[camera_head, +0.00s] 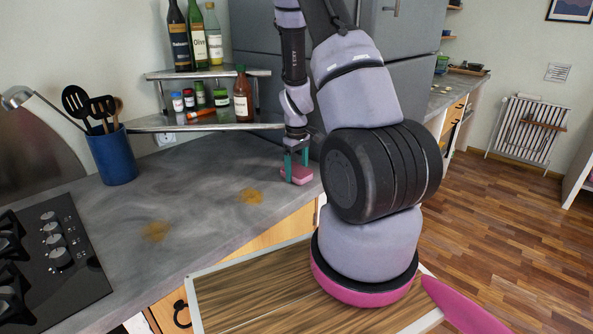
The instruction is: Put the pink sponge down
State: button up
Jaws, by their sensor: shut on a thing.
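The pink sponge (298,175) is between the teal fingers of my gripper (296,167). My gripper points down and is shut on the sponge. The sponge is at the right end of the grey counter (200,210), close to its front edge. I cannot tell whether the sponge touches the counter top or hangs just above it. My gripper's fingers hide part of the sponge.
Two brown stains (250,196) mark the counter. A blue utensil pot (112,157) and a black hob (45,260) are at left. A corner shelf (205,124) with bottles and jars stands behind. A grey fridge (400,75) is beyond my arm. The middle counter is clear.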

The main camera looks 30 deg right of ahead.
jog(key=shift+f, duration=0.15)
jog(key=o, duration=1.3)
notch_tip(320, 180, up, 12)
notch_tip(320, 180, up, 10)
jog(key=m+t, duration=0.2)
send_over(296, 169)
jog(key=s+a, duration=0.2)
jog(key=a, duration=0.2)
jog(key=s+a+r+m+t, duration=0.1)
jog(key=s+a+r+m, duration=0.1)
jog(key=s+r, duration=0.4)
jog(key=s+a+r+m+t+y, duration=0.1)
jog(key=s+a+r+m+t, duration=0.1)
jog(key=s+a+r, duration=0.2)
jog(key=s+a+r+m+t+y, duration=0.1)
jog(key=s+a+r+m+t, duration=0.1)
jog(key=s+r, duration=0.5)
jog(key=shift+s+a+r, duration=0.3)
jog(key=shift+a+r, duration=0.05)
jog(key=shift+a, duration=0.25)
